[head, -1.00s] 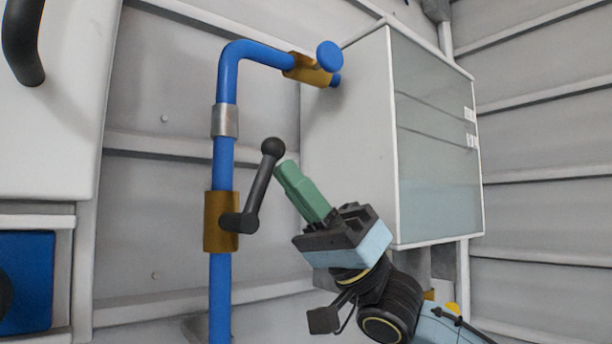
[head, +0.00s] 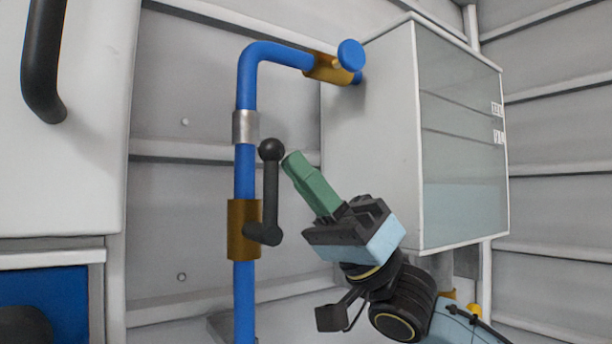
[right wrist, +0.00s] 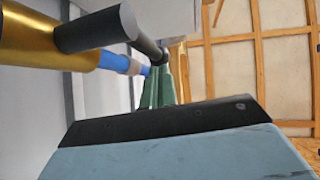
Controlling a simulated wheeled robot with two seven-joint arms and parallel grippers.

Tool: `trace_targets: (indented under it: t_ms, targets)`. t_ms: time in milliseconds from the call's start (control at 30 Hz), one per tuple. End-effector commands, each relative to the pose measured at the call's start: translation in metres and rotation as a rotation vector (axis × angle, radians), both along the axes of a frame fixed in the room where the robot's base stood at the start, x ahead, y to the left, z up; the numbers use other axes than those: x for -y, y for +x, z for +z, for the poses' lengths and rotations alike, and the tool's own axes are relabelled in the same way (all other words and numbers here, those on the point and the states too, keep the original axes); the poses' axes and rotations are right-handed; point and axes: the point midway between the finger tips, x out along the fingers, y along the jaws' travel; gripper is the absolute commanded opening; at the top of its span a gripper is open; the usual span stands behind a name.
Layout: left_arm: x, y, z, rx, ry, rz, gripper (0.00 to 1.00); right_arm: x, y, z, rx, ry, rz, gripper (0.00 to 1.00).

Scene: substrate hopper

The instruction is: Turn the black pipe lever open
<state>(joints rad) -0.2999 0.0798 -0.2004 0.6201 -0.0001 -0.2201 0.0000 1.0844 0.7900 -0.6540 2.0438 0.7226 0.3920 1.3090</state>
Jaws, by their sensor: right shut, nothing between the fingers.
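The black pipe lever (head: 271,195) is mounted on a brass valve body (head: 237,230) on the vertical blue pipe (head: 245,171). Its arm points nearly straight up and ends in a black ball. My right gripper (head: 291,160) has green fingers, shut and empty, with their tips just right of the ball. In the head view I cannot tell whether they touch it. In the right wrist view the lever (right wrist: 105,27) passes from the brass body (right wrist: 40,38) at upper left toward the green fingers (right wrist: 160,85). My left gripper is not in view.
A grey cabinet with a glass front (head: 462,140) stands behind my right gripper. A black handle (head: 43,60) on a white panel is at upper left. Bare ribbed wall lies behind the pipe.

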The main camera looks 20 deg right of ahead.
Motion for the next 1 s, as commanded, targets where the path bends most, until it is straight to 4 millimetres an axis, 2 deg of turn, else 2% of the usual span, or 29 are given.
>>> trace_targets:
  t_ms: [233,367,800,1000]
  targets:
    - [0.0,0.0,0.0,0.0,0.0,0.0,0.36,0.0,0.0,0.0,0.0,0.0,0.0,0.0]
    - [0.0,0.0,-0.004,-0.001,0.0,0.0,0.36,0.005,0.0,-0.007,-0.002,0.0,-0.001,0.0]
    - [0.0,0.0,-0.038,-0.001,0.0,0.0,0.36,0.062,-0.004,-0.08,-0.004,-0.001,-0.003,0.0]
    - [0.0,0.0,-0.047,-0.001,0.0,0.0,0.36,0.08,-0.005,-0.099,-0.002,-0.001,-0.002,0.0]
